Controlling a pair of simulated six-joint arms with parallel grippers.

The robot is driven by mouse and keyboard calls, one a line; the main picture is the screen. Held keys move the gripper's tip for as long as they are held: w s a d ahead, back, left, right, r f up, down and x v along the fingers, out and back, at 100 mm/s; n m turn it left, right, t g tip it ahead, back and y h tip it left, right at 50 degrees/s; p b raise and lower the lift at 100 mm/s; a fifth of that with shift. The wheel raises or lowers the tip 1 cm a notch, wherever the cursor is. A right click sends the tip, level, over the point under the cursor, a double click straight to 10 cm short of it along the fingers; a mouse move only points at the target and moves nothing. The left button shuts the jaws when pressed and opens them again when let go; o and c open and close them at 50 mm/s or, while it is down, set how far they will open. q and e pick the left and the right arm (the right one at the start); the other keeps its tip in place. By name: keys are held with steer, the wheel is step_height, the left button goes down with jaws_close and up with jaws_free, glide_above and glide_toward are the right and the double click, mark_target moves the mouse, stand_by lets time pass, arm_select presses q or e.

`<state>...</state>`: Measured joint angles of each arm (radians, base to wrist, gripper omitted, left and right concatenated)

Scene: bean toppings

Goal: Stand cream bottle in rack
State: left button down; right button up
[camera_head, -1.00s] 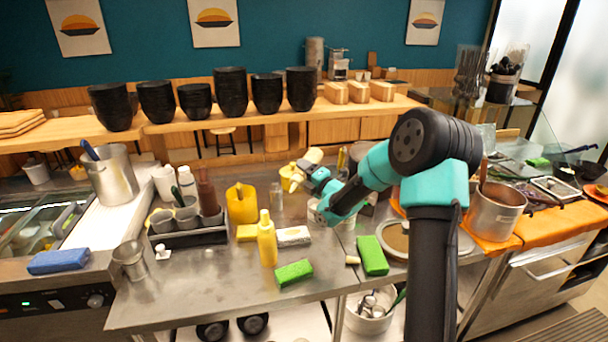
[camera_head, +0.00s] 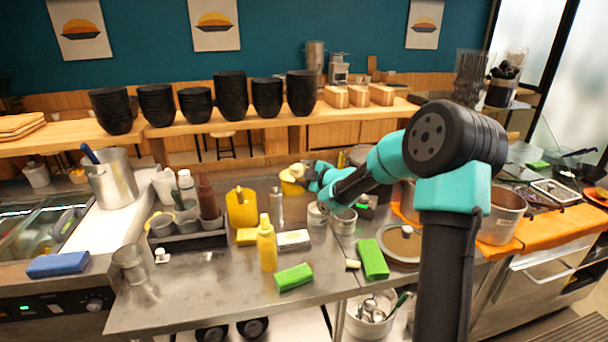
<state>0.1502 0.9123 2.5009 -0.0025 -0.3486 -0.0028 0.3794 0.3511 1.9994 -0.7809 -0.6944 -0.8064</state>
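My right gripper (camera_head: 308,172) reaches over the back of the steel counter from the right. A small cream-coloured object, which looks like the cream bottle (camera_head: 297,170), is at its fingertips and has moved with it. It appears tilted or end-on, above or in front of a yellow pot (camera_head: 291,187); the fingers are too small to see clearly. The grey rack (camera_head: 188,243) stands at the left of the counter. It holds grey cups and a brown bottle (camera_head: 208,195). A white bottle (camera_head: 186,184) shows at its back; I cannot tell whether it is inside. My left gripper is not in view.
Metal tins (camera_head: 343,220) are below my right arm.

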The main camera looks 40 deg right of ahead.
steer(key=m+g+y, duration=0.1)
steer(key=m+g, duration=0.1)
steer(key=m, duration=0.2)
steer(key=shift+m+g+y, duration=0.7)
steer(key=shift+m+y, duration=0.4)
steer(key=shift+m, duration=0.8)
steer(key=shift+w+a+r, duration=0.1)
